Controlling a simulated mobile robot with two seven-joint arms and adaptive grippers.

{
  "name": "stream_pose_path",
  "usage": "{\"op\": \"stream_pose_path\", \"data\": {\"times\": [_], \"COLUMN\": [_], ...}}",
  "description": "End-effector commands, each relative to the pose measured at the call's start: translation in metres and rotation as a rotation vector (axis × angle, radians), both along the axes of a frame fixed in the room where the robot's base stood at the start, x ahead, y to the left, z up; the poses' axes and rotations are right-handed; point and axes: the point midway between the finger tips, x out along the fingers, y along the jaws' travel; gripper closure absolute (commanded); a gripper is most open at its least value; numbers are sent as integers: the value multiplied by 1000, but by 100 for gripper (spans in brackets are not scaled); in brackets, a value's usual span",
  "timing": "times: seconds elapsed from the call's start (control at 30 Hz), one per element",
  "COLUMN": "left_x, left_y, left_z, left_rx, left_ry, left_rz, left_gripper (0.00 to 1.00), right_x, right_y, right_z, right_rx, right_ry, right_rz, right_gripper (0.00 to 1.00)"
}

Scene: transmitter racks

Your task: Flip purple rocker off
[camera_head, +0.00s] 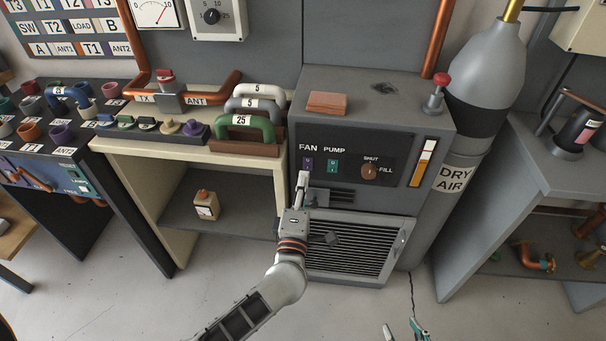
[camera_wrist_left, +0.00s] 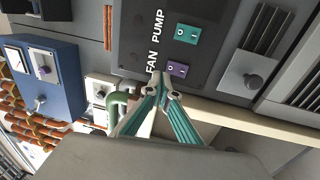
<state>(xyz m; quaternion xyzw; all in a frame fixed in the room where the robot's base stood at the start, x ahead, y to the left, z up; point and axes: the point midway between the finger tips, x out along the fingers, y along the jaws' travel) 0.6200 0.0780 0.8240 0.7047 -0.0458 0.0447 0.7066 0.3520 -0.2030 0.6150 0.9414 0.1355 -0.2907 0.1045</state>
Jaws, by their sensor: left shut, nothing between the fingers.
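The purple rocker (camera_head: 307,164) sits under the FAN label on the dark panel of the grey cabinet. It also shows in the left wrist view (camera_wrist_left: 177,69), just beyond my fingertips. I cannot tell which side of it is pressed in. My left gripper (camera_head: 303,178) is shut and empty, pointing up at the panel just below the purple rocker. In the left wrist view its teal fingers (camera_wrist_left: 165,86) meet close to the rocker; contact is unclear. My right gripper (camera_head: 403,328) shows only its fingertips at the bottom edge, apart and empty.
A teal rocker (camera_head: 332,166) under PUMP sits right beside the purple one. A round SHUT/FILL knob (camera_head: 370,171) is further right. Below is a vent grille (camera_head: 345,247). A bench with coloured handles (camera_head: 248,128) adjoins the cabinet on the left.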

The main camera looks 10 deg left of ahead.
Motion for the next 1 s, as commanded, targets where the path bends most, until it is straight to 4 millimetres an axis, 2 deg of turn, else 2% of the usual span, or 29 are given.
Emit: {"op": "stream_pose_path", "data": {"times": [0.03,0.2,0.4,0.6,1.0], "left_x": [-13,-48,-74,-83,-83], "left_y": [0,1,1,1,0], "left_z": [1,4,7,9,9], "left_rx": [-2,1,1,1,1], "left_ry": [3,3,2,1,1], "left_rz": [0,0,0,0,0], "left_gripper": [100,100,100,100,100], "right_x": [-4,-3,1,0,-2], "right_y": [1,2,1,1,1], "right_z": [0,3,7,6,4], "right_rx": [2,7,8,8,6], "right_ry": [6,3,-4,-1,4], "right_rz": [0,0,-3,-2,-3], "right_gripper": [60,60,60,60,60]}}
